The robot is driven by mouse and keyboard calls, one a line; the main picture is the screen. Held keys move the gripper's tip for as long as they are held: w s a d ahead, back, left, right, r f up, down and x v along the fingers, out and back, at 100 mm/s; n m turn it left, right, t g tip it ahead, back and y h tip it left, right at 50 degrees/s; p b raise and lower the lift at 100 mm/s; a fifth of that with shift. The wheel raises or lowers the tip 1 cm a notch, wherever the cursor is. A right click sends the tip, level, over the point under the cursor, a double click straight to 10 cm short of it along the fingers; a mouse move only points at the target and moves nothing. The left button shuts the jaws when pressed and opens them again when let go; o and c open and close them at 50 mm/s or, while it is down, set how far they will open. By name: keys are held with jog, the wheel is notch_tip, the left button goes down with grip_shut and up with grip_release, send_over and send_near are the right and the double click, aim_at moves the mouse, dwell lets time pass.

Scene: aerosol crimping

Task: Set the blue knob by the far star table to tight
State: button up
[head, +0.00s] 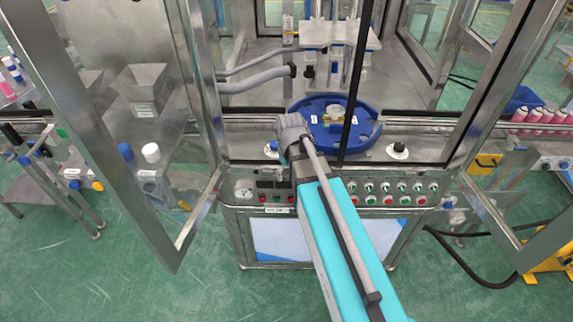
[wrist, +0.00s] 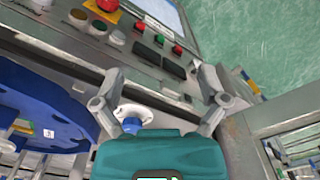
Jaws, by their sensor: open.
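The blue knob (head: 272,147) sits on a white round base on the machine's deck, left of the blue star table (head: 361,130). In the wrist view the knob (wrist: 131,125) and its white flange show between my fingers, nearer the left one, partly cut off by my teal gripper body. The blue star table (wrist: 40,105) lies to the left there. My gripper (wrist: 162,76) is open and empty, its fingers spread over the deck edge. The knob's setting mark cannot be read.
A black knob (head: 398,151) stands right of the star table. A control panel (head: 385,193) with several buttons runs along the front; its red mushroom button (wrist: 108,5) shows in the wrist view. An open glass door (head: 120,130) stands at left.

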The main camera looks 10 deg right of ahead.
jog(key=s+f+m+b, duration=0.3)
jog(key=s+f+m, duration=0.1)
jog(key=s, duration=0.3)
jog(key=shift+s+m, duration=0.2)
jog(key=shift+m, duration=0.1)
jog(key=shift+d+r, duration=0.1)
dwell(1.3)
